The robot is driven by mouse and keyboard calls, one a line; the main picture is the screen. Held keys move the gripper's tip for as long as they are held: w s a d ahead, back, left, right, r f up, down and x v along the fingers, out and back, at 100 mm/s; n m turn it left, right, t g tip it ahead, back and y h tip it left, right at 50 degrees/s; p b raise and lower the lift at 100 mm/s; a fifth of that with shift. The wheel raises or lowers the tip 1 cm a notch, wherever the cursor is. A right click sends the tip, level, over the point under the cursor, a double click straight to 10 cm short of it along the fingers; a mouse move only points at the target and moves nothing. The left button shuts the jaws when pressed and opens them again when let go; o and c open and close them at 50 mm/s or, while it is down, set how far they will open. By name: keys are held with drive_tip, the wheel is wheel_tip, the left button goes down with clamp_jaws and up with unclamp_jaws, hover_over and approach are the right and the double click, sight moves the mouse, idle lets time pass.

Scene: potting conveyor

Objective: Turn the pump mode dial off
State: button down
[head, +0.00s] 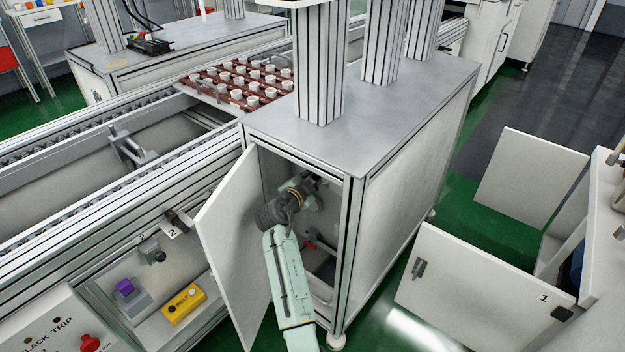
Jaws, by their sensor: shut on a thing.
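My arm reaches through the open door of the grey cabinet (400,150) in the middle of the head view. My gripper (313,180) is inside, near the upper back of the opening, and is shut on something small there. The pump mode dial cannot be made out; it appears to be hidden behind the gripper, and its setting cannot be read. A small red handle (310,245) shows lower inside the cabinet, to the right of my arm.
The cabinet door (232,245) stands open left of my arm. The cabinet's right post (349,255) is close on the other side. A conveyor with a tray (215,98) of white-topped pots runs behind. Open white cabinet doors (484,292) stand at right.

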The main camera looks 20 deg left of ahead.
drive_tip(key=shift+a+n+g+h+b, duration=0.15)
drive_tip(key=shift+n+g+h+b, duration=0.3)
drive_tip(key=shift+n, duration=0.75)
drive_tip(key=shift+r+n+g+h, duration=0.1)
drive_tip(key=shift+n+g+h, duration=0.35)
drive_tip(key=shift+n+h, duration=0.65)
drive_tip(key=shift+n, duration=0.3)
drive_tip(key=c, duration=1.4)
unclamp_jaws()
drive_tip(key=shift+o, duration=0.2)
